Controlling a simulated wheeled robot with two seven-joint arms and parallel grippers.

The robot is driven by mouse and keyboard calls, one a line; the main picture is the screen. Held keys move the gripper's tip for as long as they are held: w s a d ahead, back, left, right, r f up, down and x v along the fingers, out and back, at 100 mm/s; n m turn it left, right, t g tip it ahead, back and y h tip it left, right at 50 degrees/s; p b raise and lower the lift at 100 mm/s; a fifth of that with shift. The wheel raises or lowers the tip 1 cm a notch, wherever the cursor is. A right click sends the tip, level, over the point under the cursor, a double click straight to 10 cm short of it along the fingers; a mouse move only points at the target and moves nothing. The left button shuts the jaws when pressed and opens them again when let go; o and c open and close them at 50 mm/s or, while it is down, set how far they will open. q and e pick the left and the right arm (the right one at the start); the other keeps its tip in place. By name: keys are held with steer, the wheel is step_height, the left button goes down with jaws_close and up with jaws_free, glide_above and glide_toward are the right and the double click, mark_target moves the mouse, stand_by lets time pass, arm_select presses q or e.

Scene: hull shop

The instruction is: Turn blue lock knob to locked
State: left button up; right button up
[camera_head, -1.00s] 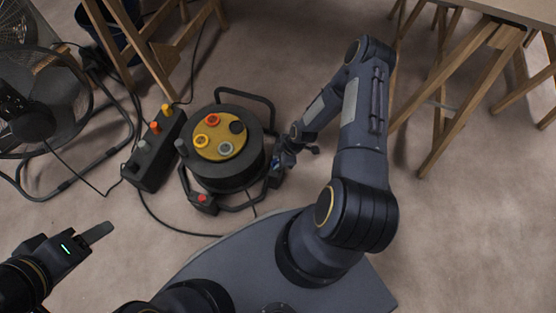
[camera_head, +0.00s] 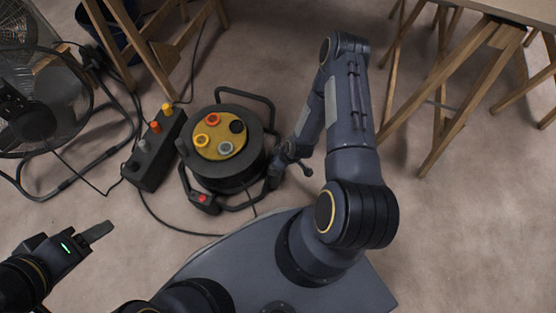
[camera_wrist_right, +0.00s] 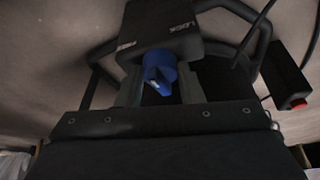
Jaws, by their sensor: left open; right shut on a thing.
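The blue lock knob (camera_wrist_right: 160,76) shows in the right wrist view on the underside edge of a black box (camera_wrist_right: 162,35) marked "LOCK"; a second label at its left is too small to read. My right gripper (camera_wrist_right: 160,88) is shut on the knob, one finger on each side. In the head view my right gripper (camera_head: 276,170) is at the right side of the black cable reel (camera_head: 232,185), and the knob is hidden there. My left gripper (camera_head: 98,232) is open and empty above the floor at lower left, apart from everything.
A black control box (camera_head: 152,150) with coloured knobs stands left of the reel, cables around it. A fan (camera_head: 40,110) stands at far left. Wooden trestles (camera_head: 470,110) stand at the back left and right. The reel's tube frame is close around my right gripper.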

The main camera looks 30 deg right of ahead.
steer(key=m+h, duration=0.1)
steer(key=m, duration=0.1)
steer(key=m+h, duration=0.1)
steer(key=m, duration=0.2)
steer(key=shift+a, duration=0.2)
steer(key=shift+m+h, duration=0.9)
steer(key=shift+m, duration=1.6)
steer(key=o, duration=1)
steer(key=shift+c, duration=0.2)
steer(key=shift+a, duration=0.1)
steer(key=p+v, duration=0.3)
steer(key=v, duration=0.4)
steer(key=shift+r+p, duration=0.35)
steer(key=shift+r, duration=0.05)
